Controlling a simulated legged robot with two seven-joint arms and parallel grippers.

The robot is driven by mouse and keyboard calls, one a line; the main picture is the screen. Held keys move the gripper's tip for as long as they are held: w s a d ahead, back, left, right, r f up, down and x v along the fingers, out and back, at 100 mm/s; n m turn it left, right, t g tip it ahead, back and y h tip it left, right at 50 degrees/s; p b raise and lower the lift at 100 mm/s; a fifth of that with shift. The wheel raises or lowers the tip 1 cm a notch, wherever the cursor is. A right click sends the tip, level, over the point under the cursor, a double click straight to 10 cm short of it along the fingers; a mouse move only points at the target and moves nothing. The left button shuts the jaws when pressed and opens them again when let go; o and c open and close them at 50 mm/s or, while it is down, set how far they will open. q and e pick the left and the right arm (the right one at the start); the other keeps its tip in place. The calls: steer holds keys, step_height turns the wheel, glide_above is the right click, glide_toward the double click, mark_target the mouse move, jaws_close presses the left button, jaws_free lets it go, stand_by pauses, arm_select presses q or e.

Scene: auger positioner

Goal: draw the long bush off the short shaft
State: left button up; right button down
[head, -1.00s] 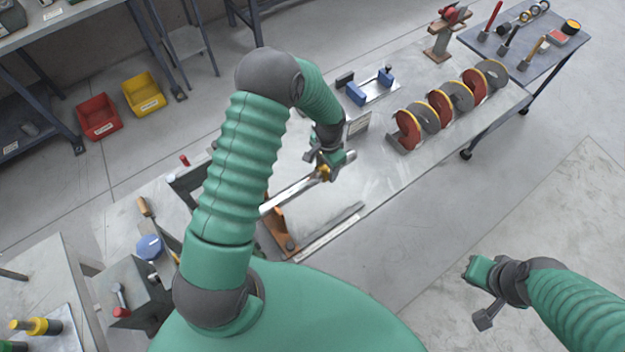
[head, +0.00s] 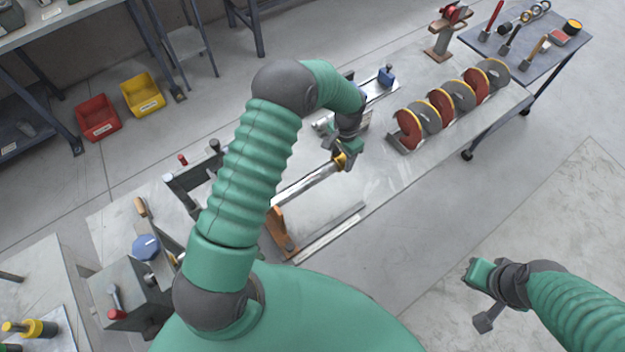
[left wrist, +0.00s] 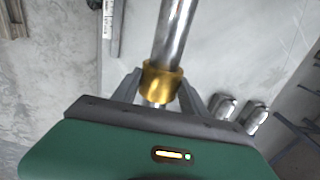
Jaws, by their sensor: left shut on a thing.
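The long bush (head: 340,160) is a brass-gold sleeve near the far end of the short shaft (head: 308,187), a bright steel bar slanting up to the right. In the left wrist view the bush (left wrist: 162,80) is around the shaft (left wrist: 175,35); a short bit of bright metal shows below it, between the fingers. My left gripper (left wrist: 158,90) is shut on the bush, a finger on each side; it also shows in the head view (head: 345,153). My right gripper (head: 484,296) hangs away from the table at the lower right; its jaw opening is unclear.
An orange bracket (head: 281,232) stands by the shaft's near part. A long flat bar (head: 330,233) lies along the table's front edge. Red and grey auger flights (head: 440,108) stand in a row at the right. A blue-ended fixture (head: 384,78) is behind my left gripper.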

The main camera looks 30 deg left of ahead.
arm_select(q)
steer(key=shift+w+d+b, duration=0.3)
steer(key=shift+w, duration=0.4)
steer(key=shift+w+d+b, duration=0.25)
steer(key=shift+w+b, duration=0.1)
steer(key=shift+w, duration=0.35)
steer(key=shift+w+d+b, duration=0.3)
steer(key=shift+w, duration=0.4)
steer(key=shift+w+d+b, duration=0.35)
steer(key=shift+w+b, duration=0.1)
steer(key=shift+w, duration=0.35)
steer(key=shift+w+d+b, duration=0.3)
steer(key=shift+w+b, duration=0.15)
steer(key=shift+w, duration=0.4)
steer(key=shift+w+d+b, duration=0.35)
steer(key=shift+w+b, duration=0.1)
steer(key=shift+w, duration=0.35)
